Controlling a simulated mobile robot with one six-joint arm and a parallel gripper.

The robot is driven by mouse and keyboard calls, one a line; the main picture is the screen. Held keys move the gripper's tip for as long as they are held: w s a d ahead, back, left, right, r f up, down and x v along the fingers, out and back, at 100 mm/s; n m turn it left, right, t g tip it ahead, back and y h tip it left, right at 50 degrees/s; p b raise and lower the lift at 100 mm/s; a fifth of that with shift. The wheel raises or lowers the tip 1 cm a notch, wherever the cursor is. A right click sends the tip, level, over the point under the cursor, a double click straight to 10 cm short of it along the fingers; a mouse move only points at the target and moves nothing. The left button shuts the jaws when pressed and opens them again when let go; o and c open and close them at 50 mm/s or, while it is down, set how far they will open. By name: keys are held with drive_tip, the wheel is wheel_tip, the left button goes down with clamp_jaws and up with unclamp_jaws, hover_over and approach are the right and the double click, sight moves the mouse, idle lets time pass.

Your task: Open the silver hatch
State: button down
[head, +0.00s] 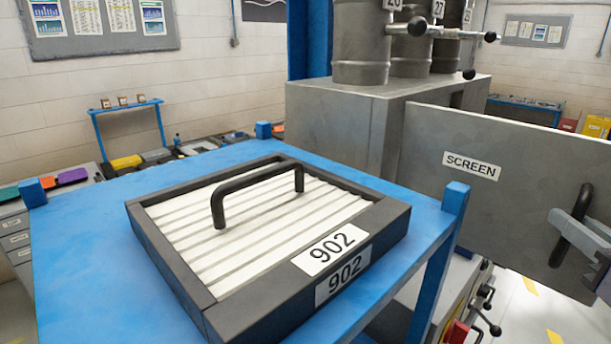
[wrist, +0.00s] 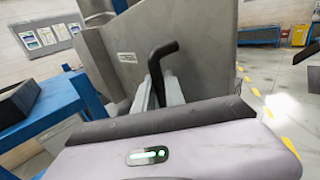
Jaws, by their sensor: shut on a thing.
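The silver hatch (head: 480,215) is a flat grey panel marked SCREEN at the right of the head view. It stands out to the right beside the large grey cabinet (head: 340,120), and how far it is swung I cannot tell. Its black bar handle (head: 581,205) is near its right edge. My gripper (head: 568,226) enters from the right edge, shut on this handle. In the wrist view the handle (wrist: 158,62) rises between the fingers of my gripper (wrist: 158,92), with the hatch (wrist: 205,45) behind. The handle's lower part is hidden by the gripper.
A blue stand (head: 90,235) bears a dark-framed filter (head: 265,312) marked 902, with a black handle. Metal cylinders (head: 360,45) with a valve arm stand on the cabinet. Black-knobbed levers (head: 487,310) sit below the hatch. Open floor (wrist: 275,75) shows at right in the wrist view.

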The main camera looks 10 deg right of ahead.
drive_tip(key=shift+s+a, duration=0.1)
drive_tip(key=shift+a, duration=0.25)
drive_tip(key=c, duration=1.4)
unclamp_jaws()
drive_tip(key=b+v, duration=0.3)
drive_tip(key=v, duration=1.4)
